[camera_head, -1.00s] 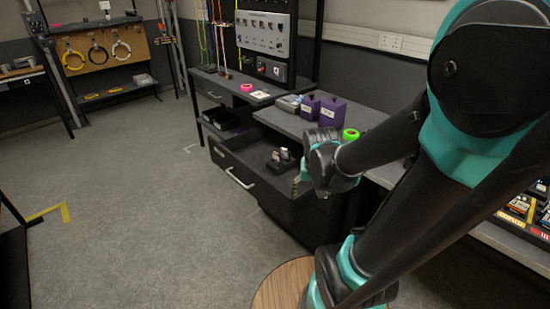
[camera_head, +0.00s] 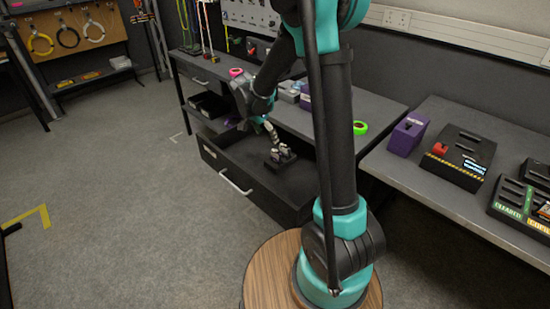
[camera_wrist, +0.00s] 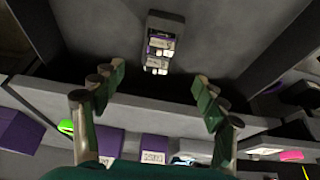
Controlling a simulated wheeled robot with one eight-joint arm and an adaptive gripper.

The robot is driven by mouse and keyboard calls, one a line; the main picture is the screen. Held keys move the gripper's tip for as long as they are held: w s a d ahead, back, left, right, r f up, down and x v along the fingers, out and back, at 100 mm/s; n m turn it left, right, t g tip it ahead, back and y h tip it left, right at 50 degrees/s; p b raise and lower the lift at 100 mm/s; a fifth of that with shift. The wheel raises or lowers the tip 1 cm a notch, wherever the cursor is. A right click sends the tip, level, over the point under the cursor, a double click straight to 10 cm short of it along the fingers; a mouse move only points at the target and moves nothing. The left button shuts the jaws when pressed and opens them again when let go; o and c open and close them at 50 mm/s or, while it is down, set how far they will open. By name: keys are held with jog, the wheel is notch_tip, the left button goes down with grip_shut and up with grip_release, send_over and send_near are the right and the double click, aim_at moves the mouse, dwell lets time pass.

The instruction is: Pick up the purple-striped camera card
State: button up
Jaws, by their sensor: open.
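A small black holder (camera_wrist: 165,22) stands in the open drawer, with small cards in it. One card (camera_wrist: 160,42) seems to bear a purplish strip, and another card (camera_wrist: 157,66) sits nearer in the wrist view. They are too small to tell surely which is the purple-striped camera card. In the head view the holder (camera_head: 274,166) sits on the drawer floor below my gripper (camera_head: 268,128). In the wrist view my gripper (camera_wrist: 158,78) is open and empty, its fingers wide apart on either side of the cards and not touching them.
A purple box (camera_head: 407,134) and black trays (camera_head: 458,157) stand on the right-hand table.

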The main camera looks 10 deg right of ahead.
aim_at(275, 152)
jog(key=x, duration=1.5)
jog(key=shift+a+f, duration=0.15)
jog(key=shift+f, duration=0.05)
jog(key=shift+c, duration=0.2)
jog(key=c, duration=1.2)
jog(key=shift+r, duration=0.15)
